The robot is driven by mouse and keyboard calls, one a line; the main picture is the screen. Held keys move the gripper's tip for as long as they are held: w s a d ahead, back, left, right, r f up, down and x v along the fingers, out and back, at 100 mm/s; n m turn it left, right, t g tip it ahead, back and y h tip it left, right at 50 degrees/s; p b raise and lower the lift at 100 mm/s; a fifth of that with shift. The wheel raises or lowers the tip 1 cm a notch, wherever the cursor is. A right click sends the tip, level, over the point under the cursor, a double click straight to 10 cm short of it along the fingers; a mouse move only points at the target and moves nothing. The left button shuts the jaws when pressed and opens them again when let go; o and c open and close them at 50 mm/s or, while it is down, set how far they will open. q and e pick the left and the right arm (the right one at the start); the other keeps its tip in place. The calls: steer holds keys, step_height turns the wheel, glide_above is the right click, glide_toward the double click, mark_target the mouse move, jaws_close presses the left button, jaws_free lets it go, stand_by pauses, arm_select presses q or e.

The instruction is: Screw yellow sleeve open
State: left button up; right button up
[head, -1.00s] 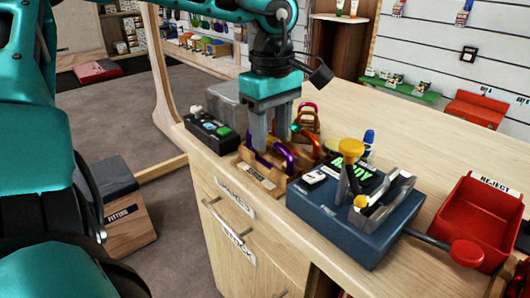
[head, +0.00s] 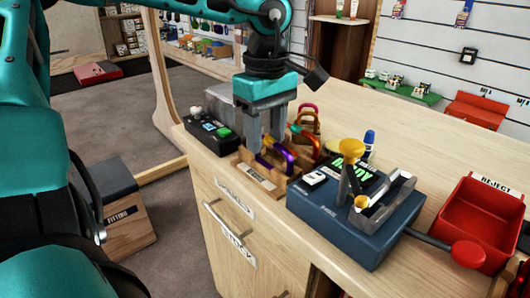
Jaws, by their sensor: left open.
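A purple carabiner (head: 286,156) stands in a wooden rack (head: 295,187) on the bench, with a yellow-orange part, likely its sleeve (head: 262,161), on the left. An orange carabiner (head: 313,143) with a teal sleeve and a red-pink carabiner (head: 310,111) stand behind it. My left gripper (head: 265,141) points down over the rack, open, its fingers at the purple carabiner's upper part. The fingers partly hide the carabiner, and I cannot tell whether they touch it. My right gripper is not in view.
A blue tester box (head: 335,222) with a yellow knob (head: 351,147) and metal clamp stands right of the rack. A red reject tray (head: 487,215) is further right. A black box with a green button (head: 208,132) stands left.

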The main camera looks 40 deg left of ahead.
mark_target(270, 138)
arm_select(q)
steer(key=shift+s, duration=0.65)
steer(key=shift+f, duration=0.15)
steer(key=shift+f+b, duration=1.3)
steer(key=shift+f, duration=0.05)
steer(key=shift+w, duration=1.15)
steer(key=shift+r, duration=0.1)
steer(key=shift+s+a+r+p, duration=0.1)
steer(key=shift+s+r+p, duration=0.1)
steer(key=shift+r+p, duration=0.45)
steer(key=shift+s+r+p, duration=0.15)
steer(key=shift+r+p, duration=0.3)
steer(key=shift+r, duration=0.3)
